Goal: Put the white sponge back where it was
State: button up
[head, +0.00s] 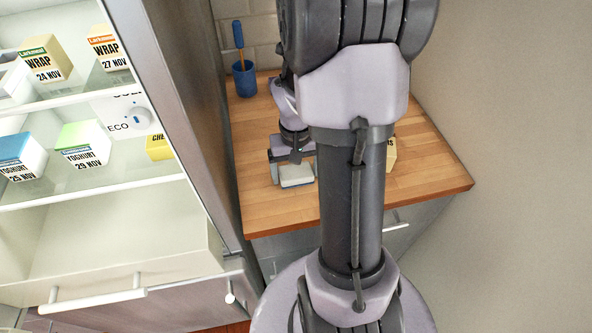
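The white sponge (297,176) is a pale block with a grey lower edge, low over or on the wooden counter, near its front left. My gripper (291,164) is right at the sponge, pointing down. One finger shows at the sponge's left end, very close to it or touching. The other finger is hidden behind my arm, so I cannot tell whether the grip is closed on the sponge. I also cannot tell whether the sponge rests on the counter.
A blue cup (244,80) with a blue-handled brush stands at the counter's back left. A cream labelled box (391,154) is partly hidden right of my arm. An open fridge (90,200) with dated food boxes stands left. The wooden counter (430,165) is clear at right.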

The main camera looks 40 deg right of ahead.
aim_at(296, 171)
jog(key=shift+o, duration=0.7)
jog(key=shift+r, duration=0.1)
notch_tip(296, 171, up, 12)
jog(key=p, duration=0.5)
jog(key=shift+r, duration=0.1)
